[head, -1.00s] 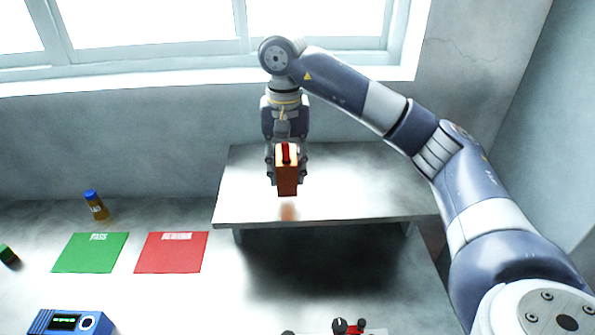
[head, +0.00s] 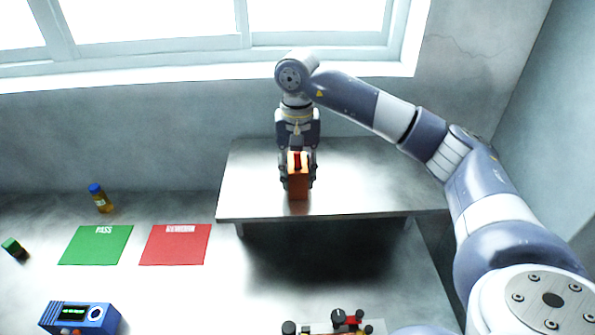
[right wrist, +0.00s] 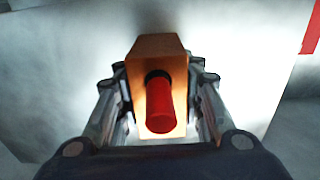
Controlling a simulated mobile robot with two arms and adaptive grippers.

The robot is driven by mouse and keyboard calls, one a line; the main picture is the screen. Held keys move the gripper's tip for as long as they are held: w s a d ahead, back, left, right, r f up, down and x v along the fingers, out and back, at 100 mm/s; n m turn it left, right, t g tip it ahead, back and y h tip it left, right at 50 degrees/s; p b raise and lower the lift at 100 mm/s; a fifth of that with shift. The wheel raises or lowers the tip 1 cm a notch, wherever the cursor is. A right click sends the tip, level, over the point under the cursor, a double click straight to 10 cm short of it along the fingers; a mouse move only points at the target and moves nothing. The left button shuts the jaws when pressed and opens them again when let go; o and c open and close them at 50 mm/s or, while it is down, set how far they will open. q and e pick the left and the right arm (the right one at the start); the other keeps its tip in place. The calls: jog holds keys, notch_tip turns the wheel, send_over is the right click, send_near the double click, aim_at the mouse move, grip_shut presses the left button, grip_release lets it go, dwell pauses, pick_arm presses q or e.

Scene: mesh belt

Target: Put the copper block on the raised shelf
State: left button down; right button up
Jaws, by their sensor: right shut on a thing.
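The copper block (head: 298,188) is upright between the fingers of my right gripper (head: 298,176), low over the raised shelf (head: 370,180). I cannot tell for sure whether its base touches the shelf. A red cylinder (head: 297,160) sticks out of the block's near face. In the right wrist view the block (right wrist: 158,52) sits between both fingers, with the red cylinder (right wrist: 160,105) pointing toward the camera and the pale shelf surface (right wrist: 60,75) behind. My right gripper is shut on the block. My left gripper is not in view.
Left of the shelf lie a green PASS mat (head: 97,245) and a red mat (head: 175,245). A capped amber bottle (head: 101,199), a small green block (head: 14,248) and a blue device (head: 80,318) stand farther left. A knobbed fixture (head: 335,324) is at the front. The shelf's right side is clear.

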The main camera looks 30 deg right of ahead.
jog(key=shift+f, duration=0.15)
jog(key=o, duration=1.3)
notch_tip(320, 180, up, 12)
jog(key=shift+r, duration=0.2)
jog(key=shift+f, duration=0.1)
